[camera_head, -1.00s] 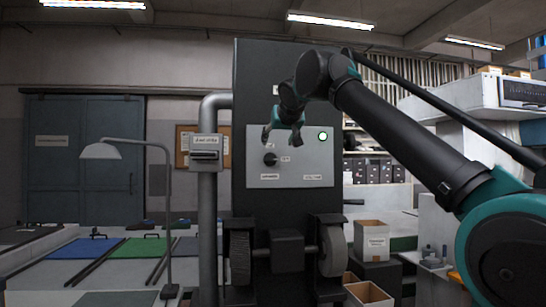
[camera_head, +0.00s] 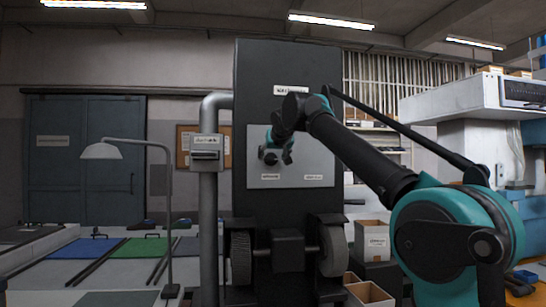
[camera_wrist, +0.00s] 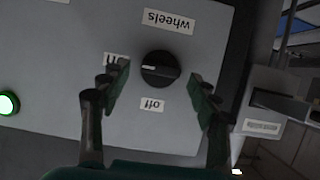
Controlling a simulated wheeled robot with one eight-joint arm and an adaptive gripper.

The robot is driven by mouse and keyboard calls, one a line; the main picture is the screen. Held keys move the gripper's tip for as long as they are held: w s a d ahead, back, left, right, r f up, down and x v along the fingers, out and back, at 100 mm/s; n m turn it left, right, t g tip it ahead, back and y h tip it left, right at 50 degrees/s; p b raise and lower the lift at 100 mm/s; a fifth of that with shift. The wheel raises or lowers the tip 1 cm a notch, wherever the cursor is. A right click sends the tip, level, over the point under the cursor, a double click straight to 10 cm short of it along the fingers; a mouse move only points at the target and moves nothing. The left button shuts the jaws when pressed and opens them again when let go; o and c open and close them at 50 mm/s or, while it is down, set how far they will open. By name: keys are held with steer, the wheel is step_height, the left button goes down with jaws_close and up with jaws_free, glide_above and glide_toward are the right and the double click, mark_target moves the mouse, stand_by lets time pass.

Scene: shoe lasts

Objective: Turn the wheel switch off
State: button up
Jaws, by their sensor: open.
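The wheel switch is a round black knob (camera_wrist: 160,69) on a grey panel (camera_head: 318,173). In the wrist view, which is upside down, its white mark points left toward a partly hidden label ending in "n". An "off" label (camera_wrist: 152,104) and a "wheels" label (camera_wrist: 168,21) sit on either side of it. My gripper (camera_wrist: 160,80) is open, with its fingers to the left and right of the knob and no visible grip on it. In the head view my gripper (camera_head: 277,156) is in front of the panel and largely covers the knob.
A lit green lamp (camera_wrist: 8,103) is on the panel. Below the panel are the machine's two wheels (camera_head: 333,251). A grey pipe (camera_head: 208,240) with a small box (camera_head: 207,153) stands at the left. Open cartons (camera_head: 372,240) stand at the lower right.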

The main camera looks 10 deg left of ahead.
steer(key=c, duration=1.2)
steer(key=shift+o, duration=0.2)
steer(key=n+h, duration=0.1)
steer(key=n, duration=0.1)
steer(key=n+t+h, duration=0.1)
steer(key=n, duration=0.1)
steer(key=a+n+t+h, duration=0.1)
steer(key=n+h, duration=0.1)
steer(key=shift+s+a+f+n, duration=0.1)
steer(key=shift+s+f+n, duration=0.15)
steer(key=shift+n, duration=0.15)
steer(key=n, duration=0.1)
steer(key=n+t+h, duration=0.1)
steer(key=n, duration=0.1)
steer(key=shift+a+f+t, duration=0.15)
steer(key=shift+f+t, duration=0.15)
steer(key=shift+f+n+t+h, duration=0.15)
steer(key=shift+n+t+h, duration=0.15)
steer(key=shift+n, duration=0.6)
steer(key=shift+f+n+t+h, duration=0.1)
steer(key=shift+n+t+h, duration=0.15)
steer(key=shift+n, duration=0.65)
steer(key=shift+y, duration=0.25)
